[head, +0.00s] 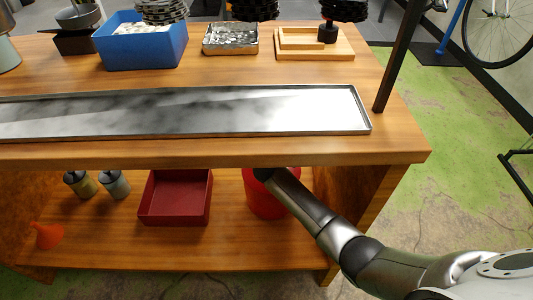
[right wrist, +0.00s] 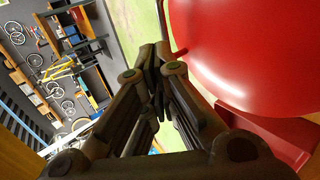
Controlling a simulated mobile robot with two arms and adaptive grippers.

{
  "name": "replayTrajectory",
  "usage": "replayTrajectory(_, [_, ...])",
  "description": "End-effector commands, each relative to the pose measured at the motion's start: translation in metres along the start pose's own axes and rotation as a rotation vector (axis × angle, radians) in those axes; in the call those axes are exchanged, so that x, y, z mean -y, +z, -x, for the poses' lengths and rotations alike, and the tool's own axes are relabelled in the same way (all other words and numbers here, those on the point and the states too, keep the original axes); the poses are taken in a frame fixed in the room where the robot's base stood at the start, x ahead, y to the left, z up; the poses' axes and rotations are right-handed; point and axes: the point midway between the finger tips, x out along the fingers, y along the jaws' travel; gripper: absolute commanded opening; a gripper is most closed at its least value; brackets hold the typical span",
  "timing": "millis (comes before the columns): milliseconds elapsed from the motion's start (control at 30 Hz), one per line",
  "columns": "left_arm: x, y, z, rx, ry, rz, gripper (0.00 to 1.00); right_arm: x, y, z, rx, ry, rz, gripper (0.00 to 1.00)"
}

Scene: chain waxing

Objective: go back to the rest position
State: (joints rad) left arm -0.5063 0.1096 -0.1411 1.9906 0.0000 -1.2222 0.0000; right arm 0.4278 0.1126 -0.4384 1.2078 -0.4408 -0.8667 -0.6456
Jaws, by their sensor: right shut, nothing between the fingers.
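My right arm comes in from the lower right in the head view and reaches under the table's front edge, in front of a red bucket (head: 266,200). Its gripper is hidden there by the tabletop. In the right wrist view my right gripper (right wrist: 158,50) is shut, with nothing between the fingers. The red bucket's curved wall (right wrist: 255,50) fills the right side of that view, close beside the fingers; I cannot tell whether they touch. My left gripper is not in view.
The wooden tabletop (head: 230,152) overhangs the lower shelf (head: 130,240). A dark red box (head: 150,205), two small jars and an orange funnel (head: 48,236) stand on that shelf. A long metal tray (head: 200,128) lies on top.

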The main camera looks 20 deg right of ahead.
Motion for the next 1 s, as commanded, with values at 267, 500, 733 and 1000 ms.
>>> replayTrajectory(267, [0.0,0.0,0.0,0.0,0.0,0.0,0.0,0.0,0.0,0.035,-0.002,0.001,-0.001,0.0])
replayTrajectory(500, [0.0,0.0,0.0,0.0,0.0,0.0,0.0,-0.001,0.0,0.054,-0.001,0.002,0.0,0.0])
replayTrajectory(733, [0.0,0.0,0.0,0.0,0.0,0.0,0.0,0.0,0.0,0.057,0.0,0.001,0.0,0.0])
replayTrajectory(1000, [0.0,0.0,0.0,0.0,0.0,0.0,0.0,0.061,0.014,0.07,-0.002,-0.117,-0.159,0.0])
